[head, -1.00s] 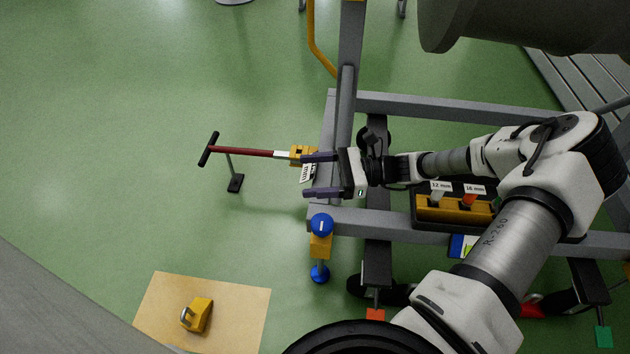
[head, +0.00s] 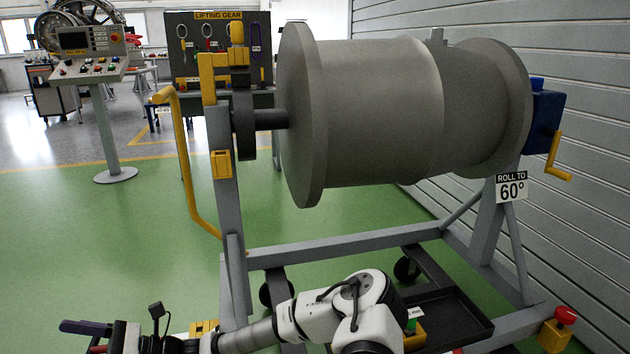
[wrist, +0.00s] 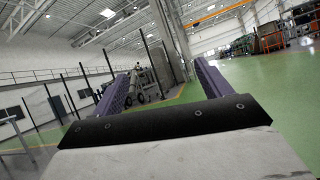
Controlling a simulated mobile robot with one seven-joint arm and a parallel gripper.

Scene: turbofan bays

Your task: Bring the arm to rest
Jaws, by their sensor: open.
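My gripper (head: 72,338) is at the lower left edge of the head view, partly cut off by the bottom of the picture. Its purple fingers also show in the wrist view (wrist: 162,72). They stand wide apart with nothing held between them. The wrist camera looks out across the hall, tilted, with open floor and distant equipment beyond the fingers. My arm runs along the bottom of the head view, in front of the stand's lower frame.
A grey engine-shaped drum (head: 370,110) sits on a grey stand (head: 340,246) with a yellow handle (head: 184,160). A blue gearbox with a crank (head: 545,120) is at right. A control console (head: 88,68) and a lifting gear board (head: 200,55) stand behind. Green floor (head: 90,240) is clear at left.

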